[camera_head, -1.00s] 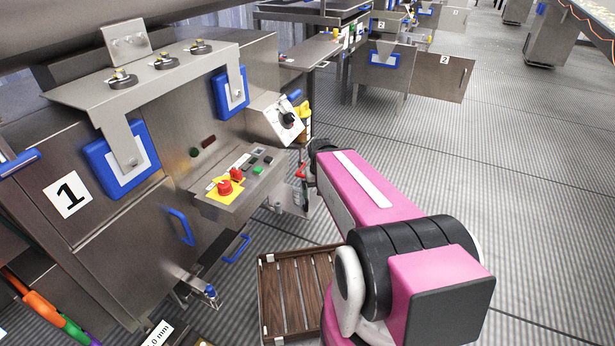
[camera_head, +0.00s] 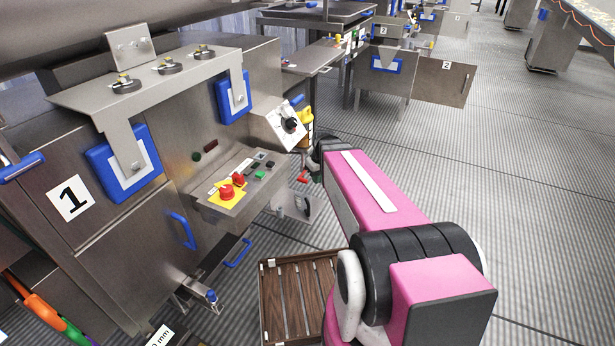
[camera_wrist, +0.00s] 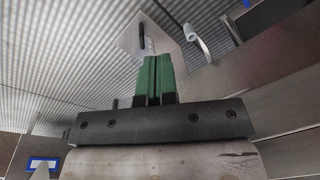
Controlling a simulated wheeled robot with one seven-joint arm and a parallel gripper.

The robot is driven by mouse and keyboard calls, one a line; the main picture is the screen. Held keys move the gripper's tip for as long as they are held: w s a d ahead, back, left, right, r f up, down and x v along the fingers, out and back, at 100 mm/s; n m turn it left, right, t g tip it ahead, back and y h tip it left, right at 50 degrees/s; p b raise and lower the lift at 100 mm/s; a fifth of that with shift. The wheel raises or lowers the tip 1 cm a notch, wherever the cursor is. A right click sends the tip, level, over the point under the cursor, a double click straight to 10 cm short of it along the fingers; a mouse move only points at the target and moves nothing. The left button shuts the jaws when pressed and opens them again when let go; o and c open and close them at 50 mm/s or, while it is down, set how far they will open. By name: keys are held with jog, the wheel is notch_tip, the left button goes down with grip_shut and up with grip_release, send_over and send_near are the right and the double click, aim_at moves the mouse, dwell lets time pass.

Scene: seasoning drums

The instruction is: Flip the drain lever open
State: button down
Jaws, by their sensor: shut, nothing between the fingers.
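My gripper (camera_wrist: 155,62) shows in the wrist view with its green fingers side by side, shut and empty. Past the fingertips, a pale plate with a dark bar (camera_wrist: 142,36) and a bent grey metal handle (camera_wrist: 195,38) are in view. The handle is right of the fingers, apart from them in the picture. I cannot tell for sure whether it is the drain lever. In the head view my pink arm hides most of the gripper. A blue-tipped fitting (camera_head: 211,296) stands low at the front of machine 1 (camera_head: 110,240), away from the arm.
A control panel (camera_head: 215,203) with red stop buttons and a tilted box with a black knob (camera_head: 289,124) jut from the machine near my arm. A slatted wooden pallet (camera_head: 265,300) lies on the floor. The floor on the right is clear.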

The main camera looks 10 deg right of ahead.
jog(key=w+d+r+n+y, duration=0.1)
jog(key=w+n, duration=0.5)
jog(key=w, duration=1)
jog(key=shift+d+r+n+t+y, duration=0.2)
jog(key=shift+d+n+t+y, duration=0.2)
jog(key=shift+d, duration=0.3)
jog(key=s+x, duration=0.1)
jog(key=x, duration=1.2)
jog(key=shift+w+f, duration=0.15)
jog(key=shift+f, duration=0.4)
jog(key=shift+d+f, duration=0.1)
